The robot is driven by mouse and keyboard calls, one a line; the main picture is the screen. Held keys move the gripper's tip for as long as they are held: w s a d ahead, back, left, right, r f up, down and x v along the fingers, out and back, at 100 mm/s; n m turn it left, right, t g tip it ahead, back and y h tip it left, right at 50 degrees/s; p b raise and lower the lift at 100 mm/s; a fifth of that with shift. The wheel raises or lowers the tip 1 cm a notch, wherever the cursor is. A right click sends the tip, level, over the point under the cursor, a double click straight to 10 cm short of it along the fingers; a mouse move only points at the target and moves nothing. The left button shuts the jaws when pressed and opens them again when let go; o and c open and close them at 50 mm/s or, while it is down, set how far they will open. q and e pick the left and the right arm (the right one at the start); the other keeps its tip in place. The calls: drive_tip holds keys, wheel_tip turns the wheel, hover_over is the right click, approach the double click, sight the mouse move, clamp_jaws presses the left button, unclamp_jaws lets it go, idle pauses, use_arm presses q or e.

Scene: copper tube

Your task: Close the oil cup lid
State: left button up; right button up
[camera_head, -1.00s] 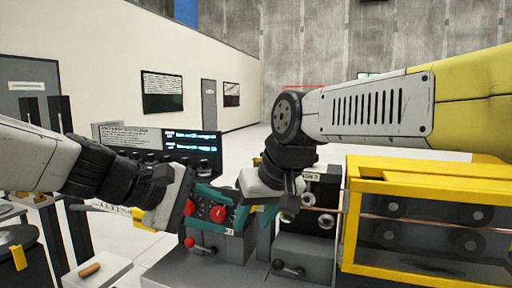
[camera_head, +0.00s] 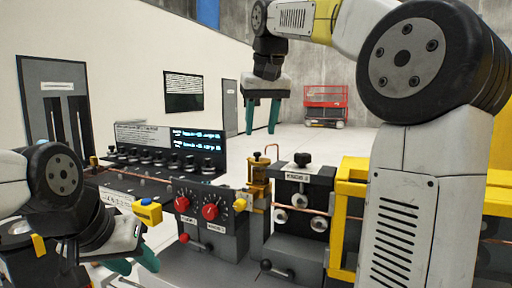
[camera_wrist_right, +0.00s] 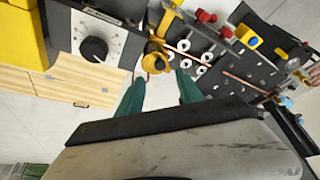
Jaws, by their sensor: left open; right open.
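The oil cup (camera_head: 259,182) is a small amber cup with brass parts beside the grey control box. A small dark knob shows at its top, and a thin copper-coloured bent rod stands beside it. The lid's position is too small to tell. In the right wrist view the yellow cup (camera_wrist_right: 155,52) lies just beyond the fingertips. My right gripper (camera_head: 261,132) hangs above the cup, fingers down, open and empty, clear of it; its teal fingers also show in the right wrist view (camera_wrist_right: 161,80). My left gripper (camera_head: 133,266) is low at the left, open, partly cut by its arm, away from the cup.
The control box (camera_head: 212,235) with red knobs stands left of the cup. A black roller block (camera_head: 303,190) is close at its right, with a copper tube (camera_head: 325,213). A yellow-framed guard (camera_head: 347,215) is further right. Open air surrounds the right gripper.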

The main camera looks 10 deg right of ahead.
sight(258, 153)
drive_tip(key=x, duration=0.6)
drive_tip(key=shift+w+f, duration=0.2)
drive_tip(key=shift+f, duration=0.1)
clamp_jaws()
